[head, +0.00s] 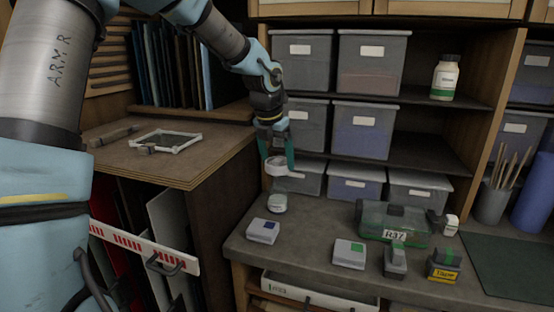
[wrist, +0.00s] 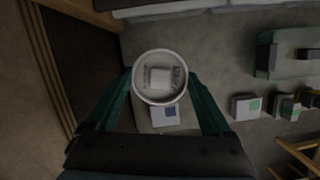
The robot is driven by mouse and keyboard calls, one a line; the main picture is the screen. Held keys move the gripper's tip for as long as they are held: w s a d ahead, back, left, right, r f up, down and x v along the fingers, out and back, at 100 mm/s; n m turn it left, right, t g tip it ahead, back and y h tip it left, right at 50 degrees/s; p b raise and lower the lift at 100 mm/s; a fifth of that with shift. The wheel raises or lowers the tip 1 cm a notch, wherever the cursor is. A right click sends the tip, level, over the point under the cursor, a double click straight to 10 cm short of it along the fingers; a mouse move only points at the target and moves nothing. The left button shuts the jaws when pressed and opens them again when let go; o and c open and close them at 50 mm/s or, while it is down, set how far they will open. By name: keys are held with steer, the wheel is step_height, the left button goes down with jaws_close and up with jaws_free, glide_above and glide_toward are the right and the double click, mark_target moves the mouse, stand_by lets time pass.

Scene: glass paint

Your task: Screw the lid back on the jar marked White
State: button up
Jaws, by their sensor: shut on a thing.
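My gripper (head: 276,160) is shut on a white round lid (head: 276,167) and holds it in the air, above the left end of the workbench. In the wrist view my gripper (wrist: 160,85) has its two teal fingers on either side of the lid (wrist: 160,57), which shows a pale rim and a greyer middle with a light square patch. A small pale jar (head: 277,203) stands upright on the bench, almost straight below the lid with a clear gap between. Its marking is too small to read. In the wrist view I cannot make out the jar.
A blue-marked box (head: 263,232) stands just in front of the jar. A green-marked box (head: 349,254), a green case (head: 393,224) and a yellow-and-black item (head: 443,266) stand further right. Grey bins (head: 325,182) line the shelf behind. A wooden cabinet (head: 190,160) is on the left.

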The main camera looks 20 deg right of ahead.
steer(key=n, duration=0.4)
steer(key=n+t+y, duration=0.1)
steer(key=shift+s+d+f+n, duration=0.1)
steer(key=shift+d+f+n, duration=0.1)
steer(key=shift+f+n, duration=0.15)
steer(key=shift+f+n+y+b, duration=0.3)
steer(key=shift+n+b, duration=0.2)
steer(key=shift+n, duration=0.25)
steer(key=shift+f+n+b, duration=0.1)
steer(key=shift+n+b, duration=0.8)
steer(key=shift+b, duration=0.1)
steer(key=n+y+b, duration=0.1)
steer(key=n+b, duration=0.3)
steer(key=shift+d+f+n+y, duration=0.1)
steer(key=shift+f+n+y, duration=0.1)
steer(key=shift+n+y, duration=0.2)
steer(key=n+b, duration=0.1)
steer(key=n, duration=0.2)
steer(key=n+y, duration=0.1)
steer(key=n, duration=0.2)
steer(key=shift+d+f+n+g+y+b, duration=0.1)
steer(key=shift+f+n+g+y+b, duration=0.05)
steer(key=shift+n+g+y+b, duration=0.2)
steer(key=shift+f, duration=1.45)
steer(key=shift+p, duration=0.45)
steer(key=shift+f+p, duration=0.35)
steer(key=shift+f, duration=0.55)
